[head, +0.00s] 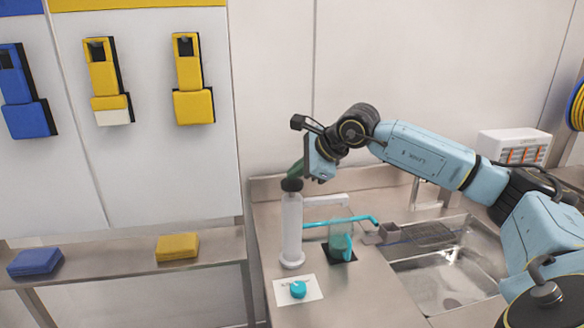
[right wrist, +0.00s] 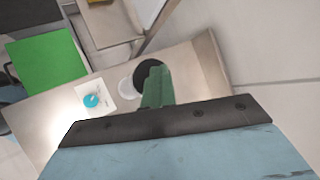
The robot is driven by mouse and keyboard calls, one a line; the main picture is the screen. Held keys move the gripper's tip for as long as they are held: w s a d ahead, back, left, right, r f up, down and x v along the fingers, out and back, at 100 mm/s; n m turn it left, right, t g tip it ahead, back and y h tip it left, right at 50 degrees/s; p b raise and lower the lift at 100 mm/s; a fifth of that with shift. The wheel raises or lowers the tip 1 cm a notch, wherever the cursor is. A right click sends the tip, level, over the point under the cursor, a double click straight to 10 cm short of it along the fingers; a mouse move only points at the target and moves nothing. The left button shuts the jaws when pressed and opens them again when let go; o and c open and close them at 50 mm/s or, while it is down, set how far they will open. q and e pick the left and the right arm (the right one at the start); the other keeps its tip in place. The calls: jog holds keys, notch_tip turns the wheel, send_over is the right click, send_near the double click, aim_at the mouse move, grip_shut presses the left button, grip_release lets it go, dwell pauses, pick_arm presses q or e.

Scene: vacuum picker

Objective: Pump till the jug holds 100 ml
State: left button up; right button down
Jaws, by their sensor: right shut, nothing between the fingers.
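The white upright pump cylinder (head: 292,228) with a dark round top (head: 291,185) stands on the steel counter. A teal spout tube (head: 350,220) runs to the right over the clear jug (head: 341,243), which stands on a black pad. The liquid level in the jug is too small to read. My right gripper (head: 294,172) is shut and empty, its green fingers pointing down at the pump's dark top. In the right wrist view, the fingers (right wrist: 156,86) overlap the dark top (right wrist: 143,72); contact cannot be told for certain. My left gripper is not in view.
A white card (head: 313,291) with a teal knob (head: 298,289) lies in front of the pump. A steel sink (head: 440,285) is to the right. Yellow and blue tools hang on the left wall above a shelf (head: 120,265). A white box (head: 514,146) sits behind my right arm.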

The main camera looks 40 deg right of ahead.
jog(key=shift+r+p, duration=1.9)
jog(key=shift+r, duration=0.55)
notch_tip(320, 180, up, 5)
jog(key=p, duration=0.4)
